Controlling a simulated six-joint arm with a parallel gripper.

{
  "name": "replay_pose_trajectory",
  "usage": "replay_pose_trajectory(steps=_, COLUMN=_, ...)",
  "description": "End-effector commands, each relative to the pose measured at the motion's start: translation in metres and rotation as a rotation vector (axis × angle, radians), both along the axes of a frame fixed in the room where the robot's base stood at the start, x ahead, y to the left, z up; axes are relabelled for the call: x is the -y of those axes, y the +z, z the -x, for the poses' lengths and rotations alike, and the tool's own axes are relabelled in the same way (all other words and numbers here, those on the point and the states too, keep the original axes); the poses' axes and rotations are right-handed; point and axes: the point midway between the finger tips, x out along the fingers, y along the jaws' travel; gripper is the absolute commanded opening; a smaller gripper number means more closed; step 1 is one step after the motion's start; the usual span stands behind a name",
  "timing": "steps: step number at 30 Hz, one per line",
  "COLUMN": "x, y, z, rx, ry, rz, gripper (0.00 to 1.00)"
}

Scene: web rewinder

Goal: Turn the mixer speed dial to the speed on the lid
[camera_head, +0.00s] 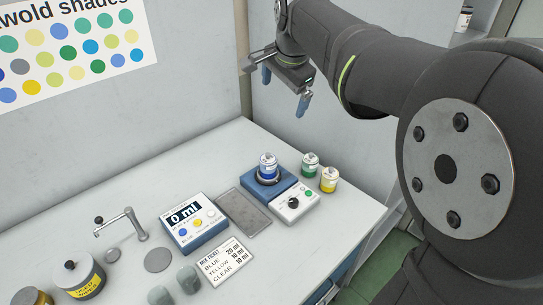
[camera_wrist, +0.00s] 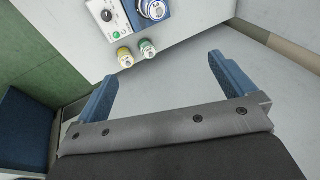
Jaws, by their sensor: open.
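The mixer (camera_head: 261,189) is a blue base at the right of the bench with a white control panel (camera_head: 296,206) in front. Its black speed dial (camera_head: 293,203) sits on the panel beside a green button. The dial also shows in the wrist view (camera_wrist: 107,15), but its setting is too small to read. A blue-banded tin (camera_head: 268,168) stands in the mixer, and its lid shows in the wrist view (camera_wrist: 154,5); I cannot read the lid's writing. My gripper (camera_head: 285,92) is open and empty, high above and behind the mixer, apart from everything.
A green tin (camera_head: 310,163) and a yellow tin (camera_head: 329,179) stand right of the mixer. Left are a grey plate (camera_head: 242,212), a blue dispenser (camera_head: 190,222) reading 0 ml and a mix ticket (camera_head: 226,262). A wall stands behind the bench (camera_head: 135,185).

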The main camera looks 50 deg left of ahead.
Motion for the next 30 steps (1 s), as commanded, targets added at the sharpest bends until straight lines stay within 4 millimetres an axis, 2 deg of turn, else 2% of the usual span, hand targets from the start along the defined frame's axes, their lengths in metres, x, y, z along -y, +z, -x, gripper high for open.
replay_pose_trajectory(steps=5, x=0.005, y=0.014, z=0.003, rx=0.000, ry=0.000, rz=0.000, gripper=1.00)
replay_pose_trajectory(steps=13, x=0.006, y=0.016, z=0.003, rx=-0.001, ry=0.000, rz=0.001, gripper=1.00)
replay_pose_trajectory(steps=14, x=0.006, y=0.016, z=0.003, rx=-0.001, ry=0.000, rz=0.001, gripper=0.96)
replay_pose_trajectory(steps=21, x=0.006, y=0.016, z=0.003, rx=-0.001, ry=0.001, rz=0.001, gripper=0.51)
replay_pose_trajectory(steps=26, x=0.006, y=0.010, z=0.002, rx=0.020, ry=0.071, rz=0.026, gripper=0.51)
replay_pose_trajectory(steps=30, x=0.005, y=-0.005, z=-0.002, rx=0.076, ry=0.271, rz=0.092, gripper=0.51)
